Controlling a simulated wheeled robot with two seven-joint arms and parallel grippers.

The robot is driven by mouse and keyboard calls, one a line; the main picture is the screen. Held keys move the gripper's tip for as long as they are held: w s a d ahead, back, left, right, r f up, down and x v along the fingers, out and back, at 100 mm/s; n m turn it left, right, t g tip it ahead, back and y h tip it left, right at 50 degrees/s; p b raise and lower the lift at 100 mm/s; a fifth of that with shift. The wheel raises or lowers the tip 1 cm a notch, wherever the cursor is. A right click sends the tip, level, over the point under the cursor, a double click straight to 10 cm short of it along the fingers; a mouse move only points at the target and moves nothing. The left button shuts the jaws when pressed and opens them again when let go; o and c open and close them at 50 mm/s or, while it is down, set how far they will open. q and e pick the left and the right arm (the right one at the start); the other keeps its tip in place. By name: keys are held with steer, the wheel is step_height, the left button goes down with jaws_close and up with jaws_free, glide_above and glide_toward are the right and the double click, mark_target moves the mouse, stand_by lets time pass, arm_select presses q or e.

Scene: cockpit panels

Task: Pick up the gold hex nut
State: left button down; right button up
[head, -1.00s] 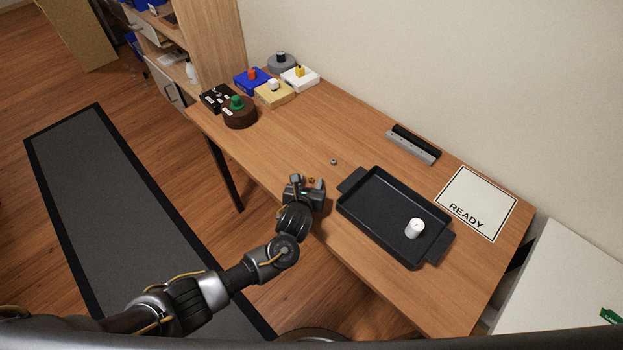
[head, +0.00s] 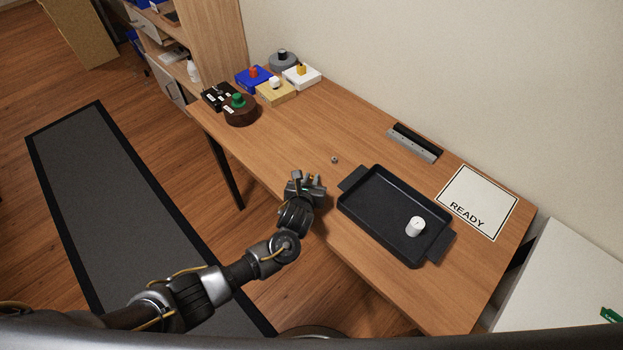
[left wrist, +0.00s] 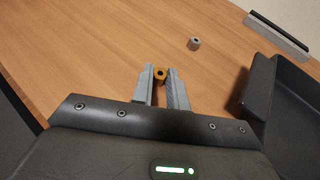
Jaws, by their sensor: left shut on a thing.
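The gold hex nut (left wrist: 160,75) sits between the fingertips of my left gripper (left wrist: 160,78) in the left wrist view, and the fingers are shut on it. In the head view my left gripper (head: 308,181) is at the table's front edge, left of the black tray, and the nut is hidden there by the gripper. A grey nut (left wrist: 194,43) lies on the table beyond the gripper; it also shows in the head view (head: 334,160). My right gripper is not in view.
A black tray (head: 350,205) with a white cylinder (head: 415,226) in it stands right of the gripper. A READY sheet (head: 478,202) and a black and grey bar (head: 414,143) lie behind. Several knob and button boxes (head: 276,93) stand at the far left. The table between is mostly clear.

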arm_select(q)
step_height(320, 180, up, 3)
steer(key=shift+r, duration=0.15)
steer(key=s+r+p, duration=0.8)
steer(key=s+r, duration=0.1)
steer(key=s, duration=0.5)
steer(key=shift+r, duration=0.3)
